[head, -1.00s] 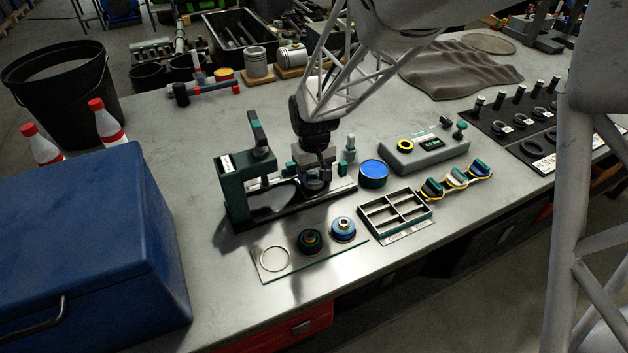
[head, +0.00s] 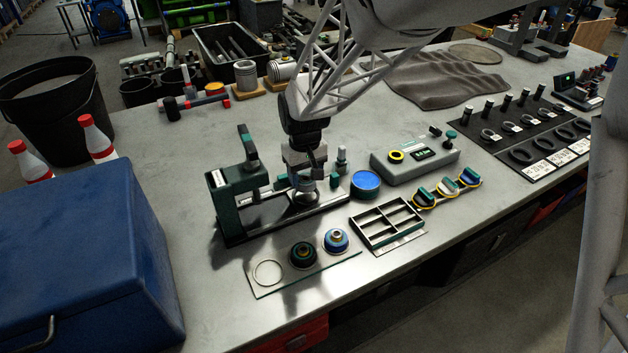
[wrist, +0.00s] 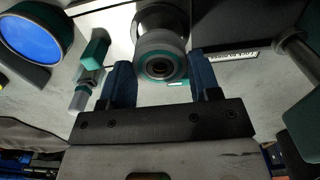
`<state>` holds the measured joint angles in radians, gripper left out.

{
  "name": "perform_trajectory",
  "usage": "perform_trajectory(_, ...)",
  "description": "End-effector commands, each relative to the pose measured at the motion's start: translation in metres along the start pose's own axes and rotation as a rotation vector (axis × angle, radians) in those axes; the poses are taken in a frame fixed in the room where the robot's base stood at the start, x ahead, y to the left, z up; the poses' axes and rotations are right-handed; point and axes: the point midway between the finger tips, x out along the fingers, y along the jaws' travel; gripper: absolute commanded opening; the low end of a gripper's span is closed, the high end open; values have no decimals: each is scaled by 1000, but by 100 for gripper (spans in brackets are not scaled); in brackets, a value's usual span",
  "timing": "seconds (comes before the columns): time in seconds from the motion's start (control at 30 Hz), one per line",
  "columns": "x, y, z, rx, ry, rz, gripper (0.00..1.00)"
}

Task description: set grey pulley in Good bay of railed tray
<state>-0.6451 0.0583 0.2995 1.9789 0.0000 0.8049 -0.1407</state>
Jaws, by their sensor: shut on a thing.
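The grey pulley (wrist: 160,52), with a teal band and a dark centre hole, is between the two blue fingers of my gripper (wrist: 163,82) in the wrist view. My gripper (head: 304,178) is shut on it, and it shows small and partly hidden in the head view. It is over the bed of the green press-like fixture (head: 228,205). I cannot tell whether it is clear of the seat below. The railed tray (head: 373,241), dark with several compartments, stands to the right and nearer the bench front. Its label is too small to read.
A flat plate (head: 292,278) holds a ring, a green round part (head: 303,255) and a blue one (head: 336,240). A blue-topped round pot (head: 365,183), a grey gauge box (head: 415,158) and several yellow-rimmed parts (head: 445,188) surround the tray. A blue case (head: 85,260) is at left.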

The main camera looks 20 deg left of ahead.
Motion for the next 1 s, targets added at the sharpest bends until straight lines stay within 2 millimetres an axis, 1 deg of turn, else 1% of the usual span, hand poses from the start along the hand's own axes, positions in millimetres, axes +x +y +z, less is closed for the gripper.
perform_trajectory(0.2, -7, 0, 0, 0, 1, 0, 33)
perform_trajectory(0.67, -8, 2, 2, 1, 1, 0, 33)
perform_trajectory(0.77, -10, 6, 6, 2, 1, 0, 33)
perform_trajectory(0.87, -12, 15, 15, 2, 1, 0, 33)
perform_trajectory(1.0, -17, 31, 34, 4, 1, 0, 33)
